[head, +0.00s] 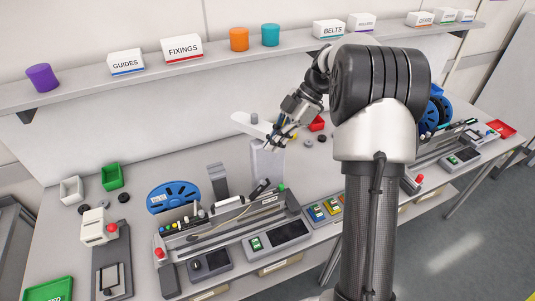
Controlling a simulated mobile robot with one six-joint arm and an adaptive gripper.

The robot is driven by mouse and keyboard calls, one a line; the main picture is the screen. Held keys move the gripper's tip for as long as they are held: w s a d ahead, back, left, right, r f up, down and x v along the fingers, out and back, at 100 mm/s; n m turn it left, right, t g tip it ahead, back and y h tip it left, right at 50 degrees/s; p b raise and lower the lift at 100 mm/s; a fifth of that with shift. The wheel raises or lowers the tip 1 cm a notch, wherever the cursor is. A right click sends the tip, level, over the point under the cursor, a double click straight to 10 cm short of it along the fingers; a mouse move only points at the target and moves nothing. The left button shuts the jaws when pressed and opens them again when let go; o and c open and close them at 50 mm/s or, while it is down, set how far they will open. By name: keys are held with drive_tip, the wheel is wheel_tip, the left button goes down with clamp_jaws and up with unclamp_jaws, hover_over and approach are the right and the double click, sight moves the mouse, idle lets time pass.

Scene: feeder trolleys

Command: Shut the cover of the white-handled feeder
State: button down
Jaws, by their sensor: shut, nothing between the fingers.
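My gripper (278,138) is at the end of my arm, right of the picture's middle. It is shut and empty. It is above the back of the near feeder trolley (247,224), beside a pale upright piece (267,160) and a white bar (250,124); I cannot tell whether it touches them.
A blue reel (173,197) stands behind the trolley's left part. A white device (97,228) and a green tray (48,290) are at the left. A shelf (205,64) with labelled boxes runs along the wall. A second trolley (440,145) is at the right, partly behind my arm.

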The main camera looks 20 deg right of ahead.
drive_tip(key=h+p, duration=0.6)
drive_tip(key=h, duration=0.1)
hover_over(256, 192)
drive_tip(key=shift+a+f, duration=0.2)
drive_tip(key=shift+f, duration=5.4)
drive_tip(key=shift+d+y, duration=0.2)
drive_tip(key=shift+y, duration=0.1)
